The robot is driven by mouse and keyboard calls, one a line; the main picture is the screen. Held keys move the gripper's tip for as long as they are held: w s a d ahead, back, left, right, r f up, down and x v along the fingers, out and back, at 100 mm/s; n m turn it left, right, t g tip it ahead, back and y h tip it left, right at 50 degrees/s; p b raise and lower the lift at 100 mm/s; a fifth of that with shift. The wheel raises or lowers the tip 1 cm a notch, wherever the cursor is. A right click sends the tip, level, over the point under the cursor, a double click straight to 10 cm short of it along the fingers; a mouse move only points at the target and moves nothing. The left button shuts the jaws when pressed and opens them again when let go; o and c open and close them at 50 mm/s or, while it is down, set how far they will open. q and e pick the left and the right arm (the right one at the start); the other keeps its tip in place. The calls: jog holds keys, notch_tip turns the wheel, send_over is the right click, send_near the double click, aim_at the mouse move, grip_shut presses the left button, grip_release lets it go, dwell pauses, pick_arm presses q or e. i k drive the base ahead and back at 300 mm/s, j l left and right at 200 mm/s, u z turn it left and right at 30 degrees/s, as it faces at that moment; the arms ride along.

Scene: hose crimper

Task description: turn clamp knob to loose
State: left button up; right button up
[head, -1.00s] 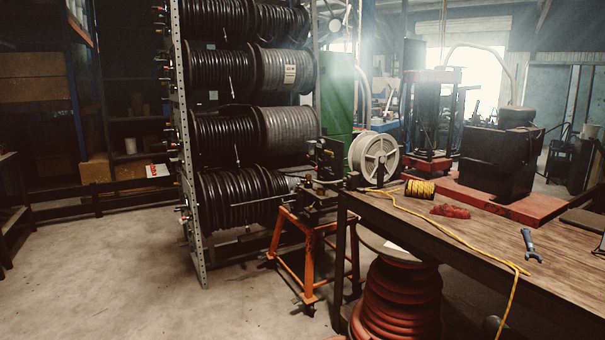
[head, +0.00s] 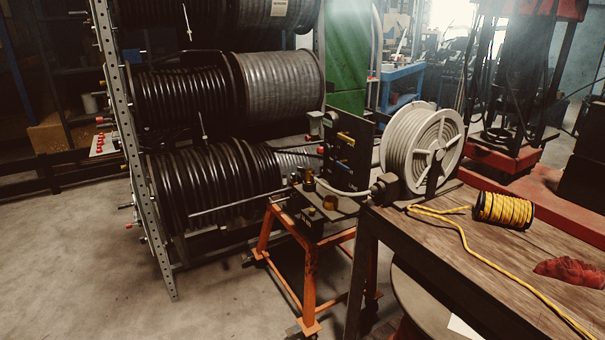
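The hose crimper (head: 318,212) is a dark machine on an orange stand (head: 308,273), near the middle of the head view. Neither of my grippers is in view.
A rack of black hose reels (head: 205,185) stands left of the crimper. A wooden workbench (head: 500,262) stands to the right, holding a white reel (head: 422,150), a yellow cord spool (head: 503,210) and a red cloth (head: 573,270). Bare concrete floor (head: 100,280) lies at the front left.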

aim_at(301, 169)
jog(key=i+j+z, duration=0.1)
jog(key=z, duration=0.55)
jog(key=i+j+z, duration=0.15)
jog(key=j+z, duration=0.5)
jog(key=j, duration=0.15)
jog(key=i+j+z, duration=0.1)
jog(key=j+z, duration=0.2)
jog(key=j, duration=0.15)
